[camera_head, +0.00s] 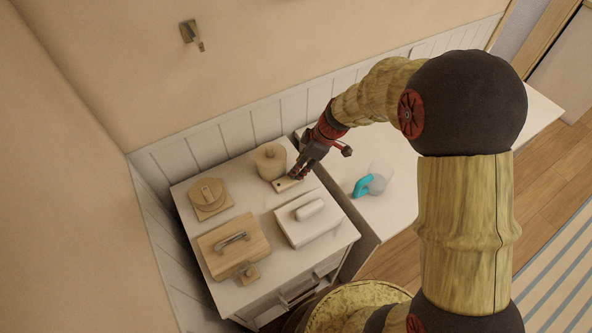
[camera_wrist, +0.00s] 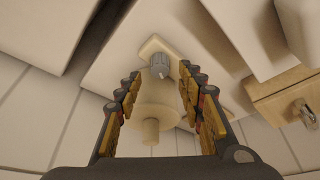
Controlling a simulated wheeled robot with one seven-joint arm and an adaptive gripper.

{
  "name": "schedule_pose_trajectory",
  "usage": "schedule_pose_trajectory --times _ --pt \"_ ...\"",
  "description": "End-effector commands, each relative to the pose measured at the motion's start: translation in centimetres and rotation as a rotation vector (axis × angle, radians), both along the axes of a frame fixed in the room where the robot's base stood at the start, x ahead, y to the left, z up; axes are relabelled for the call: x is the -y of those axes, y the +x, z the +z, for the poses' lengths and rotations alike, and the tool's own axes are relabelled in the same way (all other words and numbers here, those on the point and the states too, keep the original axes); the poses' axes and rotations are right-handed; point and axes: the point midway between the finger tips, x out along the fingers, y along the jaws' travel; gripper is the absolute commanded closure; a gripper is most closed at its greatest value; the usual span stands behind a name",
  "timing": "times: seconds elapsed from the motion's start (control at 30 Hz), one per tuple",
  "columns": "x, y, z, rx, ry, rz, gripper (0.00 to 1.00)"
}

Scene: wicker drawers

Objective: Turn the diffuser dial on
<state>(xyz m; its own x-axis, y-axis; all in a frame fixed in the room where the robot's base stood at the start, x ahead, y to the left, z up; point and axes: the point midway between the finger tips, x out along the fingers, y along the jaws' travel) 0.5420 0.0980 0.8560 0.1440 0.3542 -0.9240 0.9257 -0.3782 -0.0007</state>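The diffuser is a pale wooden cylinder (camera_head: 270,162) with a small knob on top, near the back of the white cabinet. A pale base plate (camera_head: 287,184) extends in front of it. In the wrist view, a small grey ribbed dial (camera_wrist: 160,64) sits on this plate, with the diffuser body (camera_wrist: 157,112) below it in the picture. My gripper (camera_head: 295,175) is over the plate in the head view and hides the dial there. In the wrist view, its two fingers (camera_wrist: 160,76) are apart, with the dial between the tips. Contact with the dial cannot be told.
A white lidded box (camera_head: 303,228) stands in front of my gripper. A round wooden item (camera_head: 211,207), a wooden box with metal handle (camera_head: 219,260) and a small wooden block (camera_head: 249,273) are on the left. A teal-handled item (camera_head: 364,185) lies on the right surface.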

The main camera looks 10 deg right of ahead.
Motion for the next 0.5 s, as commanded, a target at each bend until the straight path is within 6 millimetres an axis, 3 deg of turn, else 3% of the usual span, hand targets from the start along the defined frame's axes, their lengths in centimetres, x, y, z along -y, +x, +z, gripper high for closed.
schedule_pose_trajectory --times 0.2,0.5 --pt "-0.9 0.4 -2.4 0.0 0.0 0.0 0.61" --pt "-1.1 0.5 -2.8 0.001 0.0 -0.001 0.61"
